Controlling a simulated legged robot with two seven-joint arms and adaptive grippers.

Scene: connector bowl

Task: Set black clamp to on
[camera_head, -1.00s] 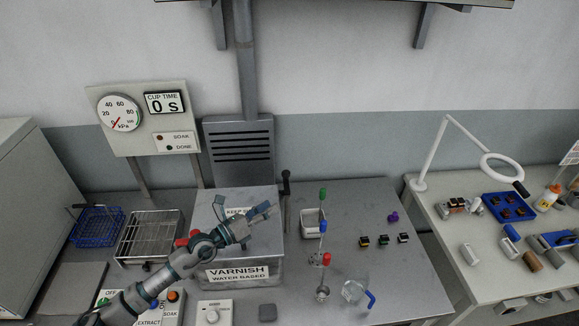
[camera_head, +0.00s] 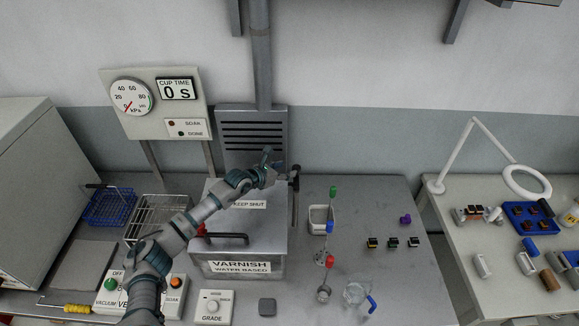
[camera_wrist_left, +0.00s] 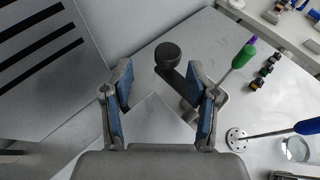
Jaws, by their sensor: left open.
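The black clamp (camera_head: 295,193) is an upright dark lever at the back right corner of the grey varnish box (camera_head: 238,268). In the left wrist view the clamp's round black knob (camera_wrist_left: 168,55) and its arm show between and just beyond my fingertips. My left gripper (camera_head: 273,164) is over the back right of the box lid, close to the left of the clamp. In the wrist view my left gripper (camera_wrist_left: 160,78) is open with nothing between its blue pads, and contact with the knob is not visible. My right gripper is not in view.
A louvred grey panel (camera_head: 252,135) stands behind the box. Right of it are a white container (camera_head: 320,220), ladles with coloured handles, a glass jug (camera_head: 356,293) and several small dark blocks. A control panel (camera_head: 112,290) is at the front left.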

